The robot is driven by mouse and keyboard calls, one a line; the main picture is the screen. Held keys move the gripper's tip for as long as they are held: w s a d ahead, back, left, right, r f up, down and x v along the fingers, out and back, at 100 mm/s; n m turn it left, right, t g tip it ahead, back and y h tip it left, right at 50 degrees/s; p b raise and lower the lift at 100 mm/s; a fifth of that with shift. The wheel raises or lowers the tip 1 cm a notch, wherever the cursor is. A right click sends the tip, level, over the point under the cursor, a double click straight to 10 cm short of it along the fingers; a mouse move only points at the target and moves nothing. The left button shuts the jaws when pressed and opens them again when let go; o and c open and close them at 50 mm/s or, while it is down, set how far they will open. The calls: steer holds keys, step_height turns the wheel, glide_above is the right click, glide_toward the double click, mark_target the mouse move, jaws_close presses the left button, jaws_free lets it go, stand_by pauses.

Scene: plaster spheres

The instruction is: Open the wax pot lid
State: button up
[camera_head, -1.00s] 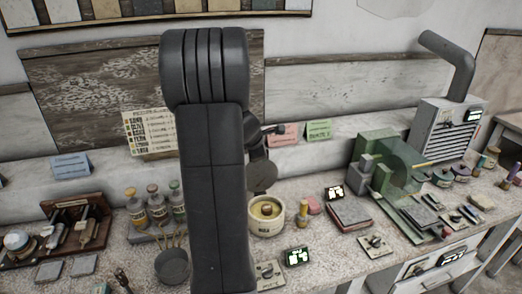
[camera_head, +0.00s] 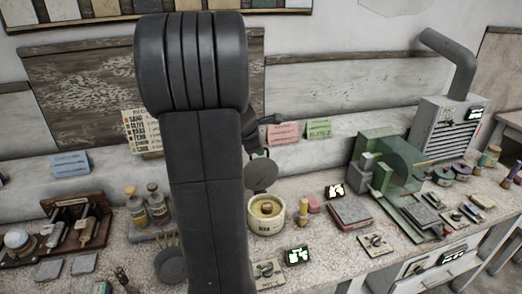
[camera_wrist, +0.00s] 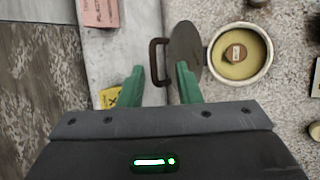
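The wax pot (camera_head: 267,226) is a round cream pot on the bench, with yellow wax inside; it also shows in the wrist view (camera_wrist: 268,66). Its dark round lid (camera_head: 260,178) stands raised, nearly upright, at the pot's back rim, so the mouth is uncovered. In the wrist view the lid (camera_wrist: 186,48) is seen nearly edge-on, with a brown handle (camera_wrist: 154,62) on its left. My gripper (camera_wrist: 159,82) has two green fingers set wide apart, with the handle just beyond and between the tips. My arm hides much of the gripper in the head view.
Small bottles (camera_head: 303,212) stand right of the pot, near a lit display (camera_head: 298,256). A green machine (camera_head: 385,165) stands farther right. Bottles (camera_head: 155,205) and a dark pan (camera_head: 170,265) are to the left, partly behind my arm. A wall stands close behind.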

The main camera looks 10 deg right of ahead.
steer(key=v, duration=0.7)
steer(key=shift+s+r, duration=0.2)
steer(key=shift+r, duration=0.05)
glide_above(262, 165)
step_height(262, 165, down, 11)
steer(key=shift+r, duration=0.1)
stand_by(0.5)
